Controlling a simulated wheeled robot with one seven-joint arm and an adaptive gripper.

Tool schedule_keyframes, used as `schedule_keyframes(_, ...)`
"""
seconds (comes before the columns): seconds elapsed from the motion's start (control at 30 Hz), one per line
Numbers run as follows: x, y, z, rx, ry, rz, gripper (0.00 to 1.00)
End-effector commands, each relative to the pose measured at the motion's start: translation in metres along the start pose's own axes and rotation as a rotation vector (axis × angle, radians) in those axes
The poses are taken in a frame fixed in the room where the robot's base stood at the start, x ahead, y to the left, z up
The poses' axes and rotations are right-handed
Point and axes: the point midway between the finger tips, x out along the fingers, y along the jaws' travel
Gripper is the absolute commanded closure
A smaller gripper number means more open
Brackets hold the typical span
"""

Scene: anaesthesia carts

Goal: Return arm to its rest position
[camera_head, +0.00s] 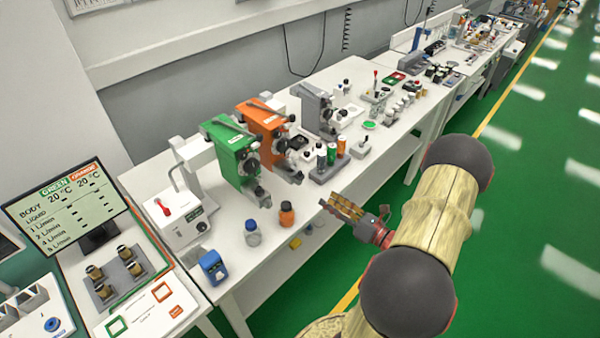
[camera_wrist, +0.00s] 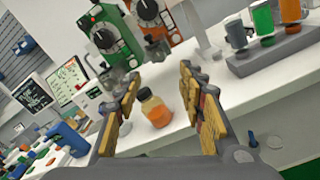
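My gripper (camera_head: 345,209) is held in the air at the front edge of the white bench (camera_head: 225,275), to the right of the small bottles. In the wrist view my gripper (camera_wrist: 160,100) has its two yellow-padded fingers spread apart with nothing held between them. An orange bottle (camera_head: 287,214) stands on the bench; in the wrist view the orange bottle (camera_wrist: 155,108) shows beyond the gap between the fingers, apart from them. My arm reaches in from the lower right over the green floor.
Green vaporizer (camera_head: 232,155), orange vaporizer (camera_head: 265,133) and grey vaporizer (camera_head: 318,115) stand along the bench. A rack of canisters (camera_head: 328,163) is behind my gripper. The green floor (camera_head: 520,220) at right is open.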

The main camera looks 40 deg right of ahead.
Motion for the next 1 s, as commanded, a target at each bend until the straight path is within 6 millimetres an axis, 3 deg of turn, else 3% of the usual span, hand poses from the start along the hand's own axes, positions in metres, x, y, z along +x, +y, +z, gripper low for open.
schedule_keyframes(0.27, 0.0, 0.0, 0.0, -0.012, 0.0, 0.0, 0.6)
schedule_keyframes(0.37, 0.0, 0.002, -0.015, -0.072, 0.053, 0.007, 0.6)
schedule_keyframes(0.5, -0.009, 0.037, -0.061, -0.153, 0.211, 0.116, 0.6)
schedule_keyframes(0.6, -0.023, 0.068, -0.078, -0.278, 0.343, 0.239, 0.6)
schedule_keyframes(0.83, -0.053, 0.144, -0.096, -0.703, 0.655, 0.646, 0.6)
schedule_keyframes(1.0, -0.083, 0.186, -0.091, -1.142, 0.872, 1.03, 0.6)
